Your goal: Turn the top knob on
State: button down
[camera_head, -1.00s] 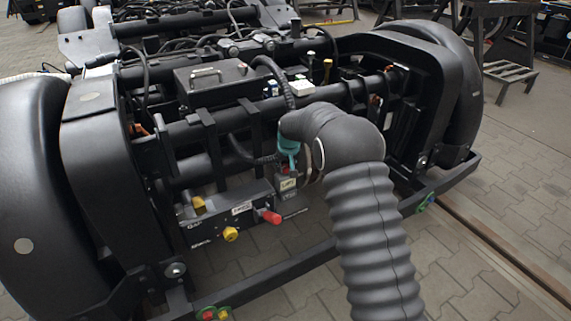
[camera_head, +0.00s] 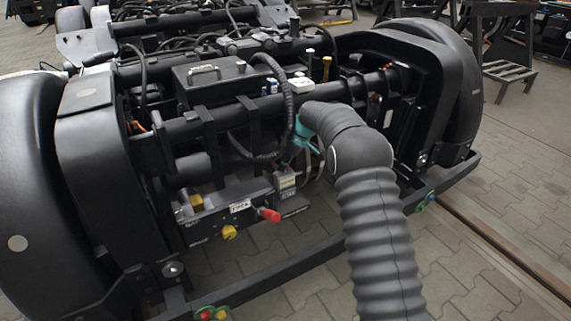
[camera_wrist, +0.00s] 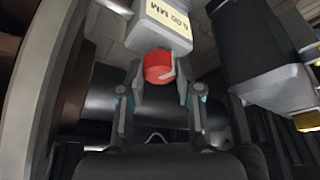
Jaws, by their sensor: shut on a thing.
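In the head view the labelled box (camera_head: 286,183) stands beside a dark control panel (camera_head: 232,207). My gripper's teal part (camera_head: 303,136) shows above and right of the box. The fingertips and the held knob cannot be made out there.
The panel carries another red knob (camera_head: 269,215), a yellow knob (camera_head: 229,232) and a golden block-like knob (camera_head: 197,202). A thick black hose (camera_head: 289,110) hangs close to my gripper. Black frame bars and large covers surround the area. Paved floor lies in front.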

jog(key=shift+w+n+g+p, duration=0.1)
jog(key=shift+n+g+p, duration=0.55)
jog(key=shift+n, duration=1.05)
jog(key=c, duration=0.8)
grip_release()
jog(key=shift+o, duration=0.2)
jog(key=shift+r, duration=0.1)
jog(key=v, duration=1.2)
jog(key=shift+w+d, duration=0.1)
